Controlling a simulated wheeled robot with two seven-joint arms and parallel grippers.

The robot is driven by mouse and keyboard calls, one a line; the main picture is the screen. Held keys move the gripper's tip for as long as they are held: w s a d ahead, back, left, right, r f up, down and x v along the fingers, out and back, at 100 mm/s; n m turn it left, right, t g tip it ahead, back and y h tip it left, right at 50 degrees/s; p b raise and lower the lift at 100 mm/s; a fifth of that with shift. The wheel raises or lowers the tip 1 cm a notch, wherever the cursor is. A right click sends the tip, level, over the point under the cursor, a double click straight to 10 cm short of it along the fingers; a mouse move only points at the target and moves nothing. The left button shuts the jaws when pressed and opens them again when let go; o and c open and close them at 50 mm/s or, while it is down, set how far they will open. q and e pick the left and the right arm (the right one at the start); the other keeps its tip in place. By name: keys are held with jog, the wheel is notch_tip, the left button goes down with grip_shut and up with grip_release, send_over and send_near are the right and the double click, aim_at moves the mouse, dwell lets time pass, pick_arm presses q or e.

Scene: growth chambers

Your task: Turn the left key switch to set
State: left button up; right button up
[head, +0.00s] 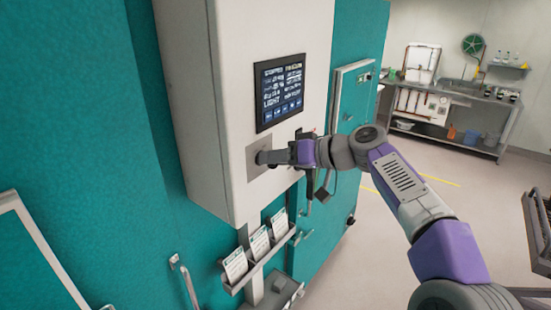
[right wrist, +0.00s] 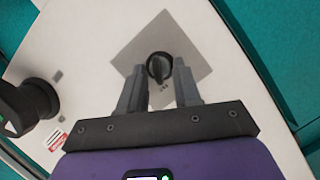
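The key switch (right wrist: 159,68) is a dark round knob with a raised upright bar, set on a square grey plate (right wrist: 190,50) on the white control box. The plate also shows in the head view (head: 253,172) below the screen, where my gripper hides the switch. My right gripper (head: 264,157) reaches the plate from the right. In the right wrist view its two fingers (right wrist: 160,80) stand apart, one on each side of the knob, with nothing clearly clamped. Contact with the knob cannot be made out. Small lettering under the knob is too small to read. My left gripper is not in view.
The white control box (head: 225,120) carries a lit screen (head: 280,90). A rack with white cards (head: 258,243) hangs below. A dark knob-like part (right wrist: 28,105) stands out left of the plate in the right wrist view. A steel bench (head: 455,100) is far back; floor between is open.

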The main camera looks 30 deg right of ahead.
jog(key=v, duration=0.7)
jog(key=shift+s, duration=0.2)
